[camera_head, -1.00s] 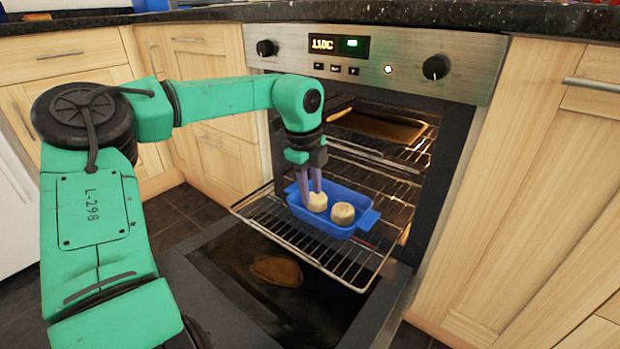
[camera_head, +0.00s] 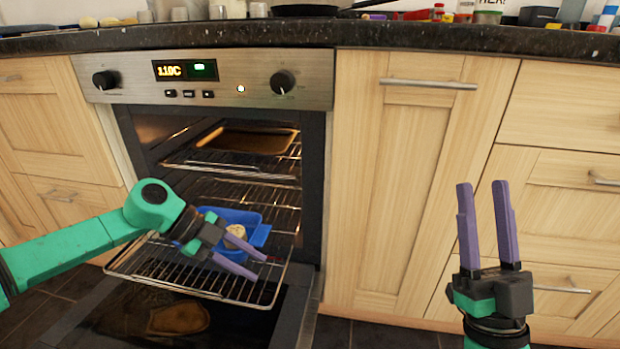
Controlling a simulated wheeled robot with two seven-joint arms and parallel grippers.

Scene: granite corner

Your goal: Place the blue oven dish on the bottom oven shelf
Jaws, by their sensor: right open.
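The blue oven dish (camera_head: 258,236) rests on the pulled-out lower wire rack (camera_head: 165,270), towards its back right, at the mouth of the oven. A round cream-coloured item (camera_head: 236,232) shows in the dish; the dish's left and front parts are hidden behind my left gripper. My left gripper (camera_head: 260,268) is open and empty, in front of the dish, with its purple fingers pointing right and slightly down. Whether it touches the dish cannot be told. My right gripper (camera_head: 482,186) is open and empty, pointing up in front of the cabinets on the right.
The oven door (camera_head: 112,312) is folded down under the rack. A brown tray (camera_head: 248,140) sits on a higher shelf inside. Wooden cabinets (camera_head: 410,180) flank the oven. The granite counter (camera_head: 300,35) above carries a pan (camera_head: 308,10) and several small items.

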